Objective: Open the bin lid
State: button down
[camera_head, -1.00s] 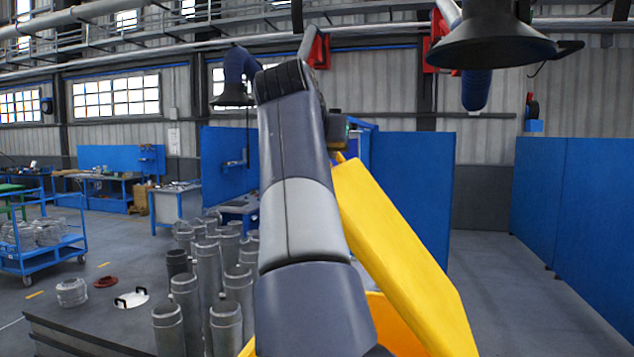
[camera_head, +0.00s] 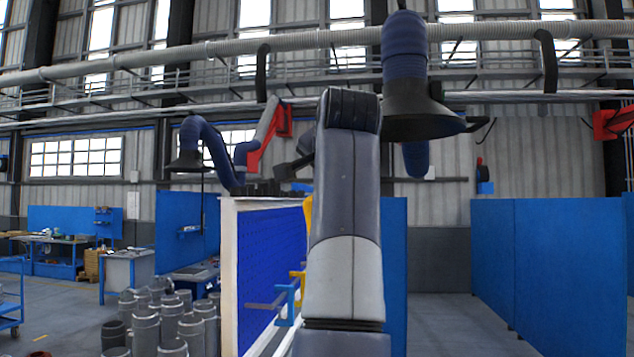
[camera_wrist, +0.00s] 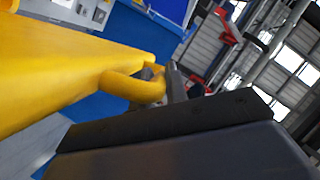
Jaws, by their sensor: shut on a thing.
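The yellow bin lid (camera_wrist: 45,75) fills the left of the wrist view as a broad tilted panel. Its yellow loop handle (camera_wrist: 130,88) sticks out at the panel's right end. My gripper (camera_wrist: 165,92) is shut on this handle, with a dark finger on the far side and a large black finger pad in front. In the head view my raised arm hides the gripper and most of the lid. Only a narrow yellow strip shows at the arm's left side, and I cannot tell which part it is. The bin's body is not clearly visible.
A white-edged blue panel (camera_head: 268,255) stands just left of my arm in the head view. Several grey metal cylinders (camera_head: 170,325) stand on the floor at lower left. Blue partitions (camera_head: 545,260) stand at right, with clear floor before them. A dark extraction hood (camera_head: 425,122) hangs overhead.

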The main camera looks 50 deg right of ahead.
jog(key=shift+d+f, duration=0.1)
jog(key=shift+f, duration=0.05)
jog(key=c, duration=1.5)
grip_release()
jog(key=shift+s, duration=0.15)
jog(key=shift+c, duration=0.2)
jog(key=shift+o, duration=0.7)
